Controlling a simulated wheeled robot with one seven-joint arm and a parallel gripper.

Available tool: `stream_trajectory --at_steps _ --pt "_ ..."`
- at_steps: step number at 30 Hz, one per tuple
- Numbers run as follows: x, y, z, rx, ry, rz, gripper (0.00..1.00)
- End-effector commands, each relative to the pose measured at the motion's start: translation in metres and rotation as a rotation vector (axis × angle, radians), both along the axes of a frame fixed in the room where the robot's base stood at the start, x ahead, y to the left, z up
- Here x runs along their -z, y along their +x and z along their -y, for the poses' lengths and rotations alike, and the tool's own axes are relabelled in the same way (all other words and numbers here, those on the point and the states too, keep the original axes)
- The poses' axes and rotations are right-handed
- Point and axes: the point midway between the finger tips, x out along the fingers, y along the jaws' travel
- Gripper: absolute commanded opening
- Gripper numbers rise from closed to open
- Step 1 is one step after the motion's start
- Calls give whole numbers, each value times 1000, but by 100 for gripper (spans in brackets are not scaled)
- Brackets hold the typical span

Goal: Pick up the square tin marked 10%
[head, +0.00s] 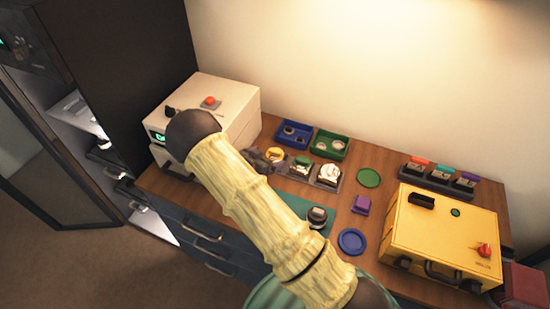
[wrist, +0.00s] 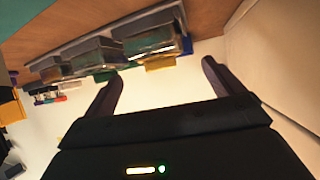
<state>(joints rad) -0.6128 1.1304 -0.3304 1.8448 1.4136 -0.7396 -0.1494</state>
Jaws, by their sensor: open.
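My gripper (wrist: 160,70) is open, its two dark fingers spread with nothing gripped between them. The wrist view is upside down. Ahead of the fingers is a grey holder (wrist: 105,38) with a row of square-sided pieces, the nearest topped yellow (wrist: 160,63) and one beyond topped green (wrist: 104,76). In the head view a similar row shows a yellow-topped piece (head: 275,154), a green-topped piece (head: 302,162) and a pale round-topped piece (head: 329,173). No 10% mark is readable, so I cannot tell which is the named tin. My arm hides part of the bench.
A cream machine (head: 225,105) stands at the left. Blue (head: 292,132) and green (head: 330,143) trays lie behind the row. A rack with red, teal and purple tops (head: 440,177) and a yellow case (head: 440,235) are at right. A blue dish (head: 352,241) lies in front.

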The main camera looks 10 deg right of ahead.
Motion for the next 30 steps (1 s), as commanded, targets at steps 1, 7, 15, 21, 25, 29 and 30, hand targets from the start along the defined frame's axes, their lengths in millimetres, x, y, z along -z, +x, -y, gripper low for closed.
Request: stream_trajectory --at_steps 1,7,15,21,25,29,30 --pt "0 3 4 1 -3 -1 93" --pt "13 19 21 1 -2 -1 93" --pt "22 27 30 1 0 0 93" --pt "22 27 30 1 0 0 93" --pt "22 27 30 1 0 0 93" --pt "22 27 30 1 0 0 85" --pt "22 27 30 1 0 0 77"
